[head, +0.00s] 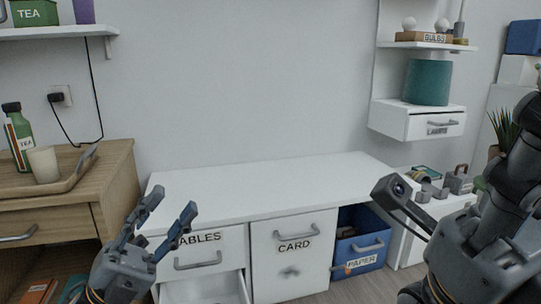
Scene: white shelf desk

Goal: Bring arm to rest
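My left gripper (162,222) is at the lower left, in front of the white desk (250,182). Its fingers are spread apart, with nothing between them. My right arm is at the right side of the view. Its gripper (405,203) points left, in front of the desk's right end. I cannot tell whether its fingers are open or shut. The desk top is bare.
A wooden cabinet (115,185) with a tray (75,178), bottle (18,135) and cup (43,163) stands left.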

